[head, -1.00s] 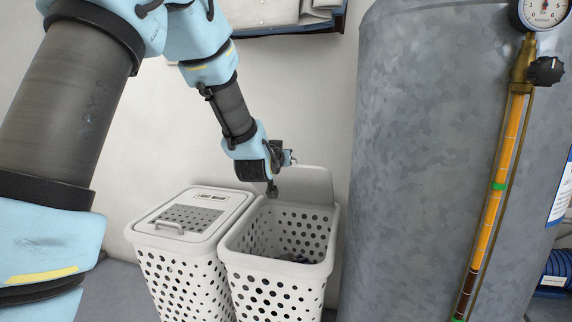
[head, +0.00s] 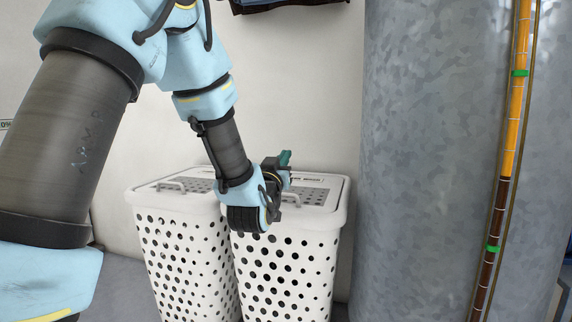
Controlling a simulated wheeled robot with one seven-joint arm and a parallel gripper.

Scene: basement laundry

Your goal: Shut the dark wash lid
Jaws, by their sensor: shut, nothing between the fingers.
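Two white perforated hampers stand side by side. The right hamper (head: 285,275) has its lid (head: 333,192) lying flat across the top, level with its neighbour; dark cloth showed inside this hamper earlier. No gap shows along the visible part of the rim. My gripper (head: 284,165) is shut and empty over the lid, near its left part and handle. I cannot tell whether it touches the lid. My wrist hides the lid's front left corner.
The left hamper (head: 185,255) has its lid (head: 165,196) down too. A large galvanized tank (head: 430,170) with a sight gauge (head: 508,130) stands close on the right. A pale wall (head: 300,90) is behind.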

